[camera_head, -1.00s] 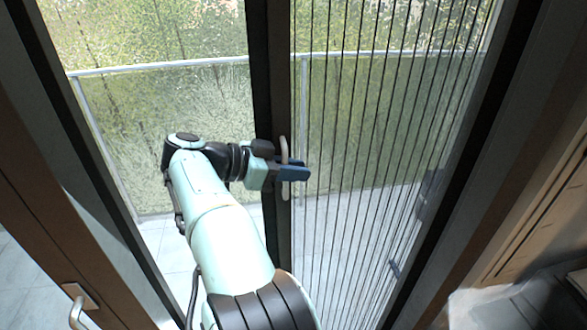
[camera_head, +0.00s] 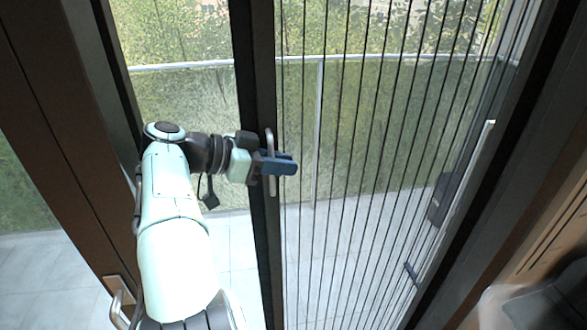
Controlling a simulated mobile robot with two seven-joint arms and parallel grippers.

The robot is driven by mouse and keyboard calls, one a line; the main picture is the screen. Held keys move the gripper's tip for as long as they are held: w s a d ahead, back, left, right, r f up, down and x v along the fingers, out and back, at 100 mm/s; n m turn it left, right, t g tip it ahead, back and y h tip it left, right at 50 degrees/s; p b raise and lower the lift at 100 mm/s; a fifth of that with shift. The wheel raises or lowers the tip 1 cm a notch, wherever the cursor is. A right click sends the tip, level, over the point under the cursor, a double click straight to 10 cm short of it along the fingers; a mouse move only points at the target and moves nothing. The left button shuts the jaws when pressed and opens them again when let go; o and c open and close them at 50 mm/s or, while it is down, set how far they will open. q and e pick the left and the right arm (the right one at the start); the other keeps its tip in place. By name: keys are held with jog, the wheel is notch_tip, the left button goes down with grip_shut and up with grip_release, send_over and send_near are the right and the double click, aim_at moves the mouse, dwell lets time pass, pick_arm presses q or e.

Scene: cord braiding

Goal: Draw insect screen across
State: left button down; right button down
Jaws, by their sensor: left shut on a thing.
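The pleated insect screen (camera_head: 350,200) spans the right part of the doorway, with thin dark vertical lines across it. Its dark upright leading bar (camera_head: 262,260) stands left of the middle. A pale upright handle (camera_head: 270,144) is fixed to this bar. My left gripper (camera_head: 280,165) is at the bar with its blue fingers shut on the handle. The fingers cover the middle of the handle. Left of the bar is an open gap up to the left door frame. My right gripper is not in view.
The left dark frame post (camera_head: 118,130) bounds the gap. A brown door leaf with a metal handle (camera_head: 118,305) stands at the lower left. Beyond the doorway are a tiled balcony and a railing (camera_head: 180,66). A blurred pale object (camera_head: 510,305) is at the lower right.

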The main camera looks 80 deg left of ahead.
pick_arm(q)
jog(key=shift+s, duration=0.35)
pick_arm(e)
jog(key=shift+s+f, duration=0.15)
pick_arm(q)
jog(key=shift+w, duration=0.1)
jog(key=c, duration=1.4)
grip_release()
jog(key=shift+c, duration=0.2)
